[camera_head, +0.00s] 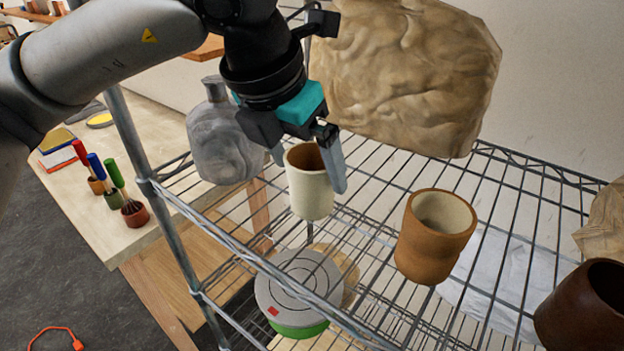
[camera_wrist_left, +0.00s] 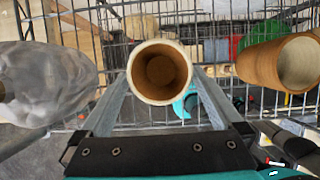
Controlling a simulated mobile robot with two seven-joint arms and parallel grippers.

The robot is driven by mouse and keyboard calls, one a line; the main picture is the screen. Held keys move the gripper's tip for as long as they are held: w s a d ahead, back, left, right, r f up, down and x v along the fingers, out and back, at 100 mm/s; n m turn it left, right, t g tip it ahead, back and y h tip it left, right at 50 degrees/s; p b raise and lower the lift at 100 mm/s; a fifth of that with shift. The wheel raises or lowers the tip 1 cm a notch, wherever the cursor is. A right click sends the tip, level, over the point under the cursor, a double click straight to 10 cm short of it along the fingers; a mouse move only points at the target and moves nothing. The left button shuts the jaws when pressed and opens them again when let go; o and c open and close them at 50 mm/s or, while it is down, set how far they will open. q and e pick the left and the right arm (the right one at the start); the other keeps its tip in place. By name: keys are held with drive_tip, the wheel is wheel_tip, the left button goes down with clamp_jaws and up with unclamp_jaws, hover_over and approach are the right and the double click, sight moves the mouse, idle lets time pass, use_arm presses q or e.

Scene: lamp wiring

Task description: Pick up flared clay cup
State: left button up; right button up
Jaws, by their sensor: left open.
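A cream clay cup (camera_head: 311,196) with a tan inside and a mouth slightly wider than its base stands upright on the wire shelf. My left gripper (camera_head: 308,172) is open, with one finger on each side of this cup. In the left wrist view the same cup (camera_wrist_left: 160,72) shows from above its mouth, between the fingers of my left gripper (camera_wrist_left: 158,84). Whether the fingers touch its wall I cannot tell. A waisted orange-brown cup (camera_head: 428,245) stands to the right; it also shows in the left wrist view (camera_wrist_left: 265,62). My right gripper is not in view.
A grey bottle-shaped vessel (camera_head: 224,138) stands close left of the gripper. A dark brown cup (camera_head: 585,312) is at the lower right. A large crumpled tan bundle (camera_head: 405,75) is behind. A shelf post (camera_head: 143,165) rises at left. Bare wire shelf (camera_head: 375,190) lies between the cream and orange-brown cups.

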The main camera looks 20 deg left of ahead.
sight(317, 183)
use_arm(q)
drive_tip(key=x, duration=0.5)
drive_tip(key=shift+w+d, duration=0.1)
drive_tip(key=shift+w, duration=0.15)
drive_tip(key=shift+c, duration=0.2)
drive_tip(key=c, duration=1.4)
